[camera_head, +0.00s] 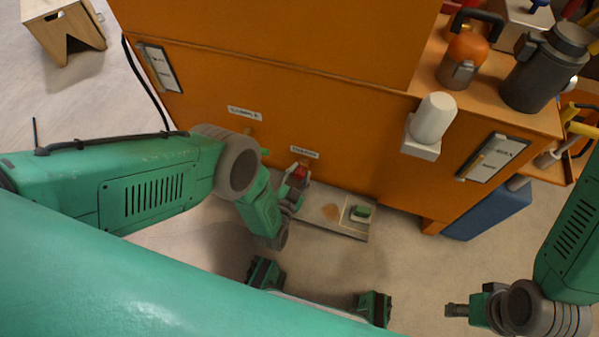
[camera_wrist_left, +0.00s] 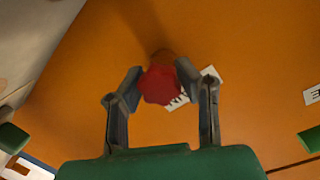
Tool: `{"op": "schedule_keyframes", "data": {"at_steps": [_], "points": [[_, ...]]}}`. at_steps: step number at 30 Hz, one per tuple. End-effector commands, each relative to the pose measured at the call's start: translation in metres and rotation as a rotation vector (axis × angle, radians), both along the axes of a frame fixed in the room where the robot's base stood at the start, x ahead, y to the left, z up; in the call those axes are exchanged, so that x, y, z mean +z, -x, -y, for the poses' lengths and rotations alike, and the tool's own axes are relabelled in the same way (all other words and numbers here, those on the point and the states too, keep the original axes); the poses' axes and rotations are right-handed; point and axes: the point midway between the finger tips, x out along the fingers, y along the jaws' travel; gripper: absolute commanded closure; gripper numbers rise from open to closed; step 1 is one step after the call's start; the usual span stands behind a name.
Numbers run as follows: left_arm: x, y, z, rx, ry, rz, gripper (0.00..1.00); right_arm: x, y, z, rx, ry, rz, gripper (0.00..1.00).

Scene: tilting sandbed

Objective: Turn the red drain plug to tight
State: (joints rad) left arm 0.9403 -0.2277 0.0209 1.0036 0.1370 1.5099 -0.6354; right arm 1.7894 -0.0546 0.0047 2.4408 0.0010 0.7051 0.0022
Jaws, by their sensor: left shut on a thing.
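The red drain plug (camera_wrist_left: 160,84) sits on the orange front panel of the sandbed, low down under a small white label. It also shows in the head view (camera_head: 300,172), partly covered by my left gripper. My left gripper (camera_wrist_left: 153,88) is shut on the plug, with one finger on each side of it. In the head view my left gripper (camera_head: 296,178) reaches the panel from the left. My right gripper (camera_head: 457,310) is at the lower right, away from the panel; its fingers are too small to tell whether they are open.
A pale tray (camera_head: 345,226) with a small green-topped item (camera_head: 361,212) lies on the floor below the plug. A white cylinder (camera_head: 433,118) juts from the panel at right. A blue bin (camera_head: 488,212) stands at lower right. Tools and a dark canister (camera_head: 545,75) crowd the shelf.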

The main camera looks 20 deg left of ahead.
Motion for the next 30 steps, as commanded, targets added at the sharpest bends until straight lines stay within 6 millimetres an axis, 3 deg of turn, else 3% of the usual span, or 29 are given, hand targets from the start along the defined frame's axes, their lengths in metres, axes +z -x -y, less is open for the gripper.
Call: {"op": "schedule_keyframes", "data": {"at_steps": [15,30], "points": [[-0.0061,0.0062,0.0005,-0.004,-0.348,-0.006,1.00,-0.0004,0.0000,0.0000,0.000,0.000,0.000,0.60],[-0.0062,0.0065,0.0007,-0.004,-0.416,-0.004,1.00,-0.0004,0.0001,0.0000,0.000,0.000,0.000,0.60]]}}
